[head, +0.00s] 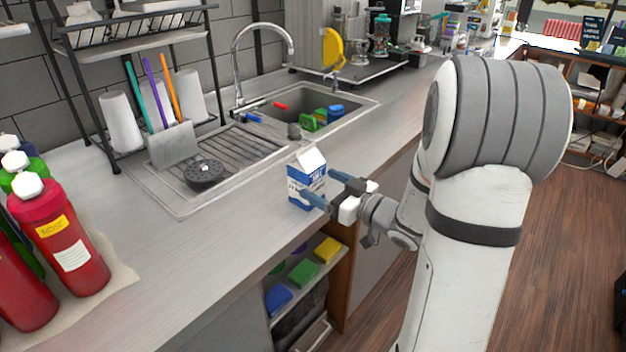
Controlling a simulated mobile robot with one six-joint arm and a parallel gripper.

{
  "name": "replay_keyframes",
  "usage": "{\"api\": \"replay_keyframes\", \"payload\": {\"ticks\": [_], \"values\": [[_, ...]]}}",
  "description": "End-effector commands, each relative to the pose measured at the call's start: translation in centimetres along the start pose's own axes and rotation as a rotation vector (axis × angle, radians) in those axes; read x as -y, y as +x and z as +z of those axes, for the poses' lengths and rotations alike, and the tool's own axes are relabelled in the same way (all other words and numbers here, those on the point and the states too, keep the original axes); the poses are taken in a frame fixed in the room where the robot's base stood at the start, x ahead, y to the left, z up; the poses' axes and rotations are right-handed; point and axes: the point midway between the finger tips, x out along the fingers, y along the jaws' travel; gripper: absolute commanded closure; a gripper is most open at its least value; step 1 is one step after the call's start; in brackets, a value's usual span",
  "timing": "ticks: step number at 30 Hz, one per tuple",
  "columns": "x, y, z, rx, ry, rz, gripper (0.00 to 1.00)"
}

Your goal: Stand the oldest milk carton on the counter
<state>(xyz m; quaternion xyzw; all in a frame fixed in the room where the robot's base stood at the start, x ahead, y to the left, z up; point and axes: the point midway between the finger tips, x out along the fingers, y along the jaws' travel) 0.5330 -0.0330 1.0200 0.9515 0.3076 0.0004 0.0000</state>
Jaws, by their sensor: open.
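One blue and white milk carton (297,187) with a gabled top stands upright on the grey counter (130,236), in front of the sink. My gripper (322,190) is at the carton's right side, with its fingers open and pointing left. One finger passes in front of the carton's lower part and the other is near its right rear side. I cannot tell whether either finger touches it. Any date on the carton is too small to read.
The sink (337,113) and its drainer (232,157) lie behind the carton. Red bottles (66,240) stand at the left counter edge. A dish rack (150,38) stands at the back. Below the counter, an open shelf holds coloured sponges (304,273). The counter left of the carton is clear.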

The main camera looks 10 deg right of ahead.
Motion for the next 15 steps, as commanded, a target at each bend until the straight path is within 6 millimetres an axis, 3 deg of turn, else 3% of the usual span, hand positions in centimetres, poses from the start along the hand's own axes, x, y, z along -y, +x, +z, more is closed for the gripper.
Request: {"api": "replay_keyframes", "payload": {"ticks": [6, 15], "values": [[-0.1, -4.4, 0.0, 0.000, -0.001, 0.005, 0.19], [-0.1, -6.6, 0.0, 0.011, -0.007, 0.010, 0.19]]}}
